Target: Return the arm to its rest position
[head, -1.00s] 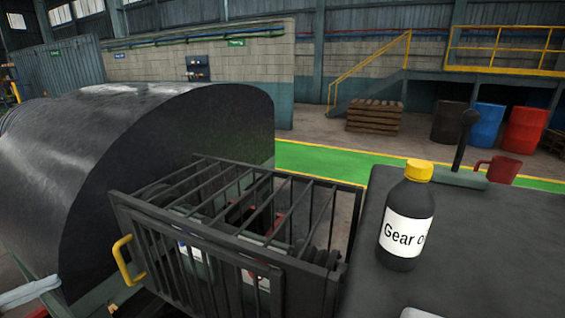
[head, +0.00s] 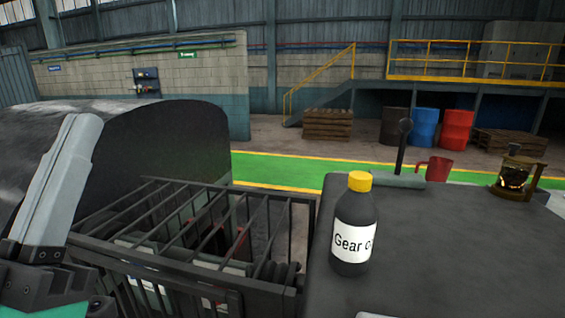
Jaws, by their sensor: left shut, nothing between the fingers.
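My left gripper (head: 84,124) stands at the left edge of the head view, its long pale grey fingers together and pointing up. It is shut and empty. It appears in front of the large dark drum (head: 165,145) and left of the black barred cage (head: 180,225); from this view I cannot tell how far it is from either. Its wrist is partly cut off at the lower left. My right gripper is not in view.
A black gear oil bottle (head: 354,222) with a yellow cap stands upright on the dark worktop (head: 450,240). Behind it are a lever (head: 403,145), a red mug (head: 438,168) and a brass-coloured device (head: 515,175). The worktop's right middle is clear.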

